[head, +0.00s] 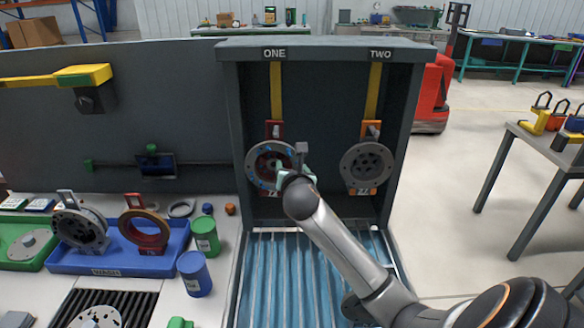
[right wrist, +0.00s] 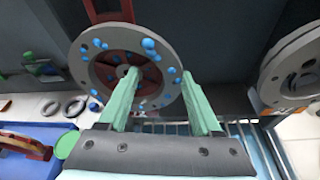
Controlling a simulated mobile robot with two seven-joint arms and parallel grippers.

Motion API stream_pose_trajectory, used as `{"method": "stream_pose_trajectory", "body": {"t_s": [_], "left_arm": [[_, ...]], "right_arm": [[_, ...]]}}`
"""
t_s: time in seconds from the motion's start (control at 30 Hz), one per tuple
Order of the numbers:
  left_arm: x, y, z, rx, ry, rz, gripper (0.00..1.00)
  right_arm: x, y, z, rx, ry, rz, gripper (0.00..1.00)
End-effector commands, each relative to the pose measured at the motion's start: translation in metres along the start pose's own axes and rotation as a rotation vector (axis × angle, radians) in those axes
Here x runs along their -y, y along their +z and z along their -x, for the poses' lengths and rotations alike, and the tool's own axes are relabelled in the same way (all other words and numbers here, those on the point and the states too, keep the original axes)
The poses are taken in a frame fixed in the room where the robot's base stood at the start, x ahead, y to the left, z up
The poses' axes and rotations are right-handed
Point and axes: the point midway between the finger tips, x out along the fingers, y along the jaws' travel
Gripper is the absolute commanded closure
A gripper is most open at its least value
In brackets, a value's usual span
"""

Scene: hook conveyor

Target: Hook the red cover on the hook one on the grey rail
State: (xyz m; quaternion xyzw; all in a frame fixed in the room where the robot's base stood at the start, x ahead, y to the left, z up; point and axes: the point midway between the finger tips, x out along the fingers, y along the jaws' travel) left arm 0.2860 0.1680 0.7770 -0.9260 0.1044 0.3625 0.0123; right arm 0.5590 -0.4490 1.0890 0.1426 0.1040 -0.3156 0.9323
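A red cover (head: 268,131) hangs under the sign ONE on a yellow strap (head: 276,90). A grey round flange with blue spots (head: 259,166) sits in front of its lower part. In the right wrist view the flange (right wrist: 95,75) shows a red centre. My right gripper (head: 290,175) is at the flange's right edge in the head view. In the right wrist view its two green fingers (right wrist: 158,75) are apart, tips close to the flange; contact cannot be told. Another red ring with a handle (head: 134,234) stands in the blue tray (head: 120,262). My left gripper is not in view.
Under the sign TWO, an orange cover (head: 371,129) hangs with another grey flange (head: 367,168). Dark cabinet walls (head: 397,135) enclose both hooks. Blue (head: 194,274) and green (head: 205,236) cans stand left of the cabinet. The floor to the right is clear up to a table (head: 545,150).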

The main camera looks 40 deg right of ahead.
Motion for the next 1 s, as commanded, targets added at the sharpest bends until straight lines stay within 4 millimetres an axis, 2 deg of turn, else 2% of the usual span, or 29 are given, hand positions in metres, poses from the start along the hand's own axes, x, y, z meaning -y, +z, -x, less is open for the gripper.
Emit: {"method": "stream_pose_trajectory", "body": {"t_s": [0.1, 0.23, 0.37, 0.8, 1.0], "left_arm": [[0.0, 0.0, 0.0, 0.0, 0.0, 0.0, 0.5], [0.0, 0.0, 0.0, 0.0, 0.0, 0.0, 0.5], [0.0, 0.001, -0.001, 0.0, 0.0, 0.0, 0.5], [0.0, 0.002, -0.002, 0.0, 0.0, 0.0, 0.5], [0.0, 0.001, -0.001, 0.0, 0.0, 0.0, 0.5]], "right_arm": [[0.001, -0.007, -0.001, -0.015, -0.005, 0.005, 0.35], [0.001, -0.005, 0.002, -0.011, -0.003, 0.004, 0.35], [0.001, -0.004, 0.013, -0.007, -0.001, 0.003, 0.35], [0.0, -0.001, 0.094, -0.001, 0.002, 0.002, 0.35], [0.0, 0.0, 0.118, -0.001, 0.0, 0.001, 0.35]]}}
